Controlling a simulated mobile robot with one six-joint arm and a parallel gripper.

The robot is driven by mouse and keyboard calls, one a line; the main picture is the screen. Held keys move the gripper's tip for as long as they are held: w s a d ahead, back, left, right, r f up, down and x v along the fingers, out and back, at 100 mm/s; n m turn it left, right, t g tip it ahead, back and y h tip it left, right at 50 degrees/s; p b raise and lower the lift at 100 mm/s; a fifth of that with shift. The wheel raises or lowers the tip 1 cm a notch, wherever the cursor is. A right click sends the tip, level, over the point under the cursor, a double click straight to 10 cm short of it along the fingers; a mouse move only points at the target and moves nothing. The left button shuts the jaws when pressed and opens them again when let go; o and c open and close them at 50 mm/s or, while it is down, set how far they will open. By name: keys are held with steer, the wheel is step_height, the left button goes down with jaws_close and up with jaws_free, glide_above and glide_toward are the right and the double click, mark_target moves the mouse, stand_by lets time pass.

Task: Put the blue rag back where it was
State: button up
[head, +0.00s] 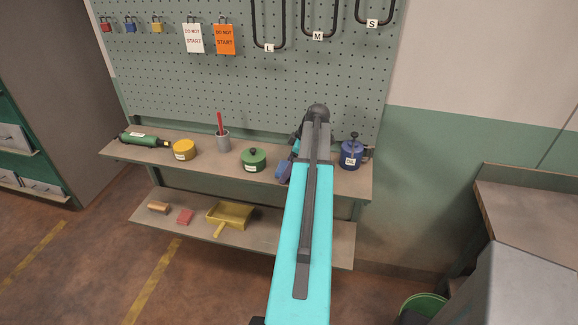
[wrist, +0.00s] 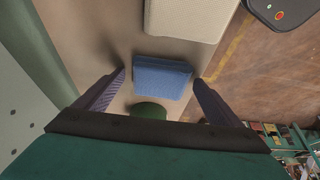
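The blue rag (wrist: 160,78) shows in the wrist view as a folded, flat block between my two fingertips. In the head view the rag (head: 283,172) shows at the front of the upper shelf, partly hidden by my arm. My gripper (wrist: 159,77) is open, with a finger on each side of the rag. A small gap shows at the left finger; the right fingertip is very near the rag's edge, and I cannot tell if it touches. My gripper is mostly hidden behind the arm in the head view.
On the upper shelf (head: 325,183), a green lidded tin (head: 253,160) stands left of the rag and a blue can (head: 351,154) right of it. The lower shelf holds a yellow dustpan (head: 231,214).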

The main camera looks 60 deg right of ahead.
steer(key=shift+r, duration=0.25)
steer(key=b+v, duration=0.4)
steer(key=v, duration=0.7)
steer(key=shift+s+r, duration=0.2)
steer(key=shift+r, duration=0.15)
stand_by(1.0)
